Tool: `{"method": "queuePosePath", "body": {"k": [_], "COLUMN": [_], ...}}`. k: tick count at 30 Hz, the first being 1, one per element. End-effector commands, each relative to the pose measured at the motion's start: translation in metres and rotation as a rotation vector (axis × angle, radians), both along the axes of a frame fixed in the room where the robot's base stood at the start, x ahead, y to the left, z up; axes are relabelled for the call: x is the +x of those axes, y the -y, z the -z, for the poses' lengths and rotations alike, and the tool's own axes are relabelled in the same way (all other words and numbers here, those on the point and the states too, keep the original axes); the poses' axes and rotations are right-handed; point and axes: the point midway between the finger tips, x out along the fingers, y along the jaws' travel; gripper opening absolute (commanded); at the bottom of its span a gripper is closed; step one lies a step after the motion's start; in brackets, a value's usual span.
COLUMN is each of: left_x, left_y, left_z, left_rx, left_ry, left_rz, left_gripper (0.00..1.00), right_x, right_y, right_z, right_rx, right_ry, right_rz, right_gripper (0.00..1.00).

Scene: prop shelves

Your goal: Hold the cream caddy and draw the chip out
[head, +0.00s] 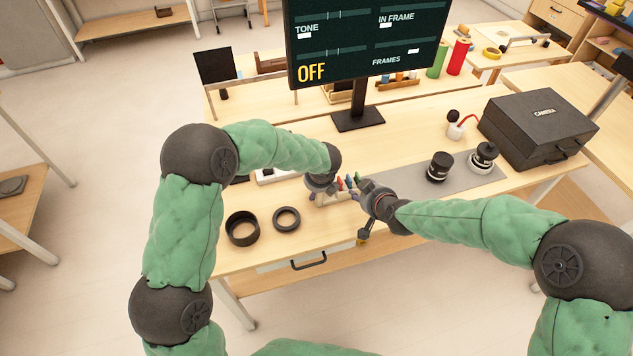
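The cream caddy (329,199) sits near the front of the desk, small and partly hidden between my two hands. Several coloured chips stand in or at it, among them a red one (340,184) and a green one (357,180). My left gripper (321,190) comes down over the caddy's left side; its fingers are too hidden to show whether they grip it. My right gripper (363,188) is at the caddy's right side, close to the chips; whether its fingers are apart or closed on a chip is too small to tell.
Two black rings (242,229) (287,219) lie left of the caddy. Black lens-like cylinders (438,167) (484,158) stand on a grey mat (462,181) at right, before a black camera case (538,128). A monitor (365,40) stands behind. A small dark tool-like item (366,232) shows at the desk's front edge.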

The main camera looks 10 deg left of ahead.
Motion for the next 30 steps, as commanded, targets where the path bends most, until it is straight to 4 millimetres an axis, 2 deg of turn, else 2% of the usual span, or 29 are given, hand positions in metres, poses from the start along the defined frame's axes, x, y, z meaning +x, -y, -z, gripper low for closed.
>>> {"method": "queuePosePath", "body": {"k": [6,15,17,21,22,24,25,26,30], "left_x": [0.005,0.0056,0.0056,0.0055,0.0055,0.0054,0.0054,0.0053,0.0053], "left_y": [-0.0023,-0.0027,-0.0027,-0.0028,-0.0028,-0.0027,-0.0027,-0.0028,-0.0028], "left_z": [0.0135,0.0147,0.0147,0.0148,0.0148,0.0148,0.0148,0.0148,0.0148], "left_rx": [0.0,-0.001,-0.001,-0.001,-0.001,0.0,0.0,0.0,0.0], "left_ry": [0.0,0.0,0.0,0.0,0.0,0.0,0.0,0.0,0.0], "left_rz": [0.001,0.0,0.0,0.0,0.0,0.0,0.0,0.0,0.0], "left_gripper": [0.56,0.56,0.41,0.02,0.0,0.0,0.35,0.43,0.43], "right_x": [0.0001,0.0,0.0001,0.0001,0.0,0.0,0.0,0.0001,0.0], "right_y": [0.0,0.0,0.0,0.0,0.0,0.0,0.0,0.0,0.0], "right_z": [-0.0001,-0.0001,-0.0001,-0.0001,0.0,0.0,0.0,-0.0001,0.0], "right_rx": [0.0,0.0,0.0,0.0,0.0,0.0,0.0,0.0,0.0], "right_ry": [0.0,0.0,0.0,0.0,0.0,0.0,0.0,0.0,0.0], "right_rz": [0.0,0.0,0.0,0.0,0.0,0.0,0.0,0.0,0.0], "right_gripper": [0.39,0.39,0.39,0.39,0.39,0.39,0.39,0.39,0.39]}}
